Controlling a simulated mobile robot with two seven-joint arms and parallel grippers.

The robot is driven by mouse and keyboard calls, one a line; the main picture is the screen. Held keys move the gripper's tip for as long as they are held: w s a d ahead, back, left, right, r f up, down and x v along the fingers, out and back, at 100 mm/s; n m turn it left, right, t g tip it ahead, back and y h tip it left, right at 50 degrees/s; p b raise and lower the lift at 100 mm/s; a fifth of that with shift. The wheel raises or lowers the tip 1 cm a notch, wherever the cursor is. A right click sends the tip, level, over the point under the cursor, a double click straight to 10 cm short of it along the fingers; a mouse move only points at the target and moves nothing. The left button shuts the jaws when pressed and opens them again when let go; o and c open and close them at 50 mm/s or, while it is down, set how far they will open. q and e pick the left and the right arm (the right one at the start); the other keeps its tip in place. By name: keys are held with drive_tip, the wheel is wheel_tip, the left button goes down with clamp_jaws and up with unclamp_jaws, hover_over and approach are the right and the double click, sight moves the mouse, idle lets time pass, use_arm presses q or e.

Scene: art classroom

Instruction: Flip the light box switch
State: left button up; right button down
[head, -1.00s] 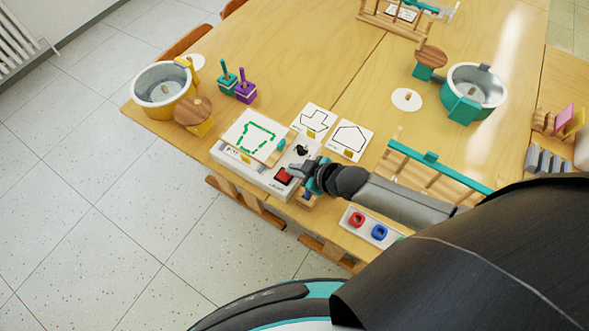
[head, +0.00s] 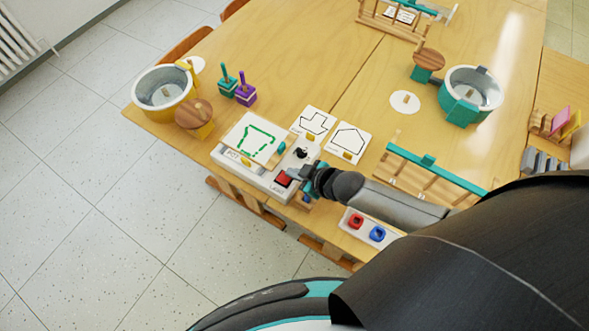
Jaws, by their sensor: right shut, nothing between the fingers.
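The light box (head: 227,160) is a white box near the front edge of the table. A sheet with a green dashed outline lies on its top left part. Its red switch (head: 283,180) is at the right end of the box, next to a small printed label. A black knob (head: 300,152) sits behind the switch. My right gripper (head: 291,173) is shut and empty. Its fingertips are right at the switch's right edge; I cannot tell whether they touch it. My left gripper is out of view.
Two outline cards (head: 348,142) lie behind the box. A white tray (head: 346,225) with a red and a blue ring is to the right, in front of my right arm. A wooden rack with a teal bar (head: 437,167) stands behind that arm. The middle of the table is mostly clear.

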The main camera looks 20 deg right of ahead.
drive_tip(key=shift+s+a+f+p, duration=0.1)
drive_tip(key=shift+s+a+p, duration=0.05)
drive_tip(key=shift+s+p, duration=0.25)
drive_tip(key=r+p, duration=0.2)
drive_tip(key=r, duration=0.1)
drive_tip(key=w+d+r+p, duration=0.1)
drive_tip(key=shift+r+p, duration=0.15)
drive_tip(key=shift+p, duration=0.15)
drive_tip(key=s+d+r+p, duration=0.1)
drive_tip(key=s+d+r, duration=0.3)
drive_tip(key=d+r, duration=0.1)
drive_tip(key=shift+s+d+r+p, duration=0.25)
drive_tip(key=shift+r+p, duration=0.1)
drive_tip(key=shift+r, duration=0.55)
